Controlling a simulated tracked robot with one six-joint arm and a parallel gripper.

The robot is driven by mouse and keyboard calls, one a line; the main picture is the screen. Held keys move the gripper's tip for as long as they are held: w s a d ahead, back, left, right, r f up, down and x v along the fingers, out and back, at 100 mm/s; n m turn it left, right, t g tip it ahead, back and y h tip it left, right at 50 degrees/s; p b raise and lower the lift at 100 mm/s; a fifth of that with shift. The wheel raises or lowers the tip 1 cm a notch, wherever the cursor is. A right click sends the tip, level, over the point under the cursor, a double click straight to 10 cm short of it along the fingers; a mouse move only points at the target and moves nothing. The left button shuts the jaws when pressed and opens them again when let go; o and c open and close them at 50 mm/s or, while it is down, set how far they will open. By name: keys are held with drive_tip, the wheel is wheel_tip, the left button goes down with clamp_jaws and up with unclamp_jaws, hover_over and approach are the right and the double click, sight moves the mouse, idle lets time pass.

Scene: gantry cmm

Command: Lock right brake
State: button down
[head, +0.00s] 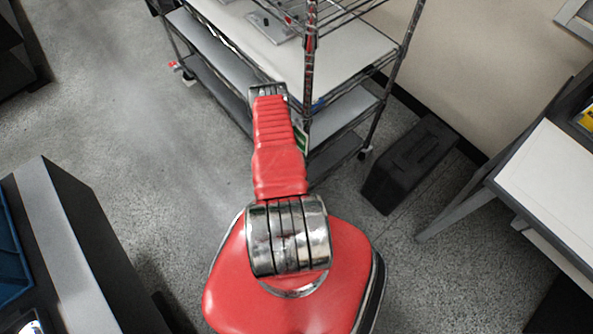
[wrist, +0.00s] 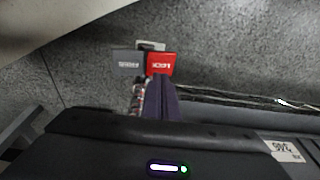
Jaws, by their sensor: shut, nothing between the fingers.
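In the wrist view a red brake pedal marked LOCK (wrist: 161,66) sits beside a grey pedal (wrist: 128,63) with lettering too blurred to read. Both are close to the grey floor, and the lettering appears upside down. My gripper (wrist: 158,82) is shut and empty. Its dark fingertips lie just below the red pedal in the picture, towards its left edge; I cannot tell whether they touch it. The wheel under the pedals is mostly hidden. In the head view my red arm reaches to the wire shelf cart (head: 345,42), hiding my gripper and these pedals.
Another caster with a red tab (head: 174,65) stands at the cart's left. A caster (head: 365,152) shows at its right. A white-topped table (head: 560,170) is at right. Floor is open at left.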

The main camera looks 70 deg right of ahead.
drive_tip(key=d+v, duration=0.1)
drive_tip(key=v, duration=0.5)
drive_tip(key=shift+s+r, duration=0.25)
drive_tip(key=shift+r, duration=0.05)
idle(0.3)
idle(0.4)
drive_tip(key=shift+w, duration=0.1)
idle(0.4)
